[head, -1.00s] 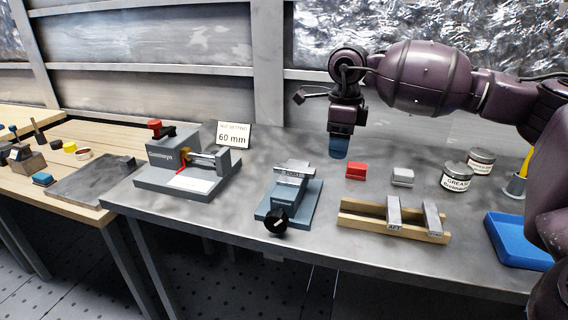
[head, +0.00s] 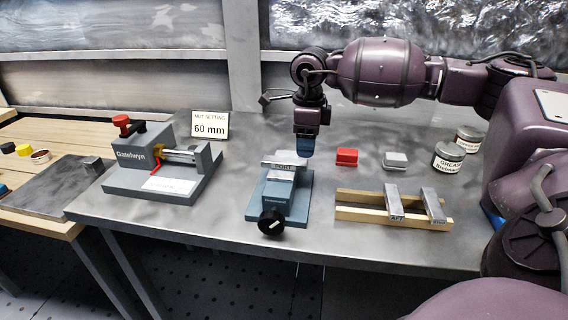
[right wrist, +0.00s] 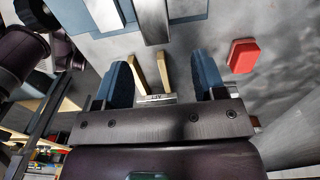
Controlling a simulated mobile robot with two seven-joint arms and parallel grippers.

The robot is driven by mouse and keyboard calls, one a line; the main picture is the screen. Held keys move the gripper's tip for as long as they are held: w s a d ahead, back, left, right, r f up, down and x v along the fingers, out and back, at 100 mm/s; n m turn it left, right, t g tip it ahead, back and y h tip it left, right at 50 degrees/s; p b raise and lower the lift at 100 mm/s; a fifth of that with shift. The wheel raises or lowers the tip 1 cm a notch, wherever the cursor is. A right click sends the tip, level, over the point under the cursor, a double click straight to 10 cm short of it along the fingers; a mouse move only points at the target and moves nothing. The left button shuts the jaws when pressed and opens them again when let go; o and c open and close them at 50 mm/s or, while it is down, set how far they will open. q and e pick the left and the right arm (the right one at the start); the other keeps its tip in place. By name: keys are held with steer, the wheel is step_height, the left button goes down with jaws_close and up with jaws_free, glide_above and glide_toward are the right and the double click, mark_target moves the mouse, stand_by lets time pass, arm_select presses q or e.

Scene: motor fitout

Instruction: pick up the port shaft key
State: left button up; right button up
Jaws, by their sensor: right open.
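Two grey metal blocks lie across a wooden rail rack: the left block (head: 394,203) reads AFT, and the right block (head: 433,205) has no legible label. A blue vise (head: 285,190) with a black knob has a metal bar across its top. My right gripper (head: 305,149) points down just behind the vise, left of a red block (head: 347,156). In the right wrist view its blue fingers (right wrist: 162,68) are apart with nothing held between them; the red block (right wrist: 243,55) lies to the right. My left gripper is out of view.
A small grey block (head: 395,161) and grease tins (head: 447,158) stand right of the red block.

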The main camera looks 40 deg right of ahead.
mark_target(306, 162)
step_height(306, 162, down, 5)
steer(key=shift+s+f, duration=0.1)
jaws_close()
stand_by(0.5)
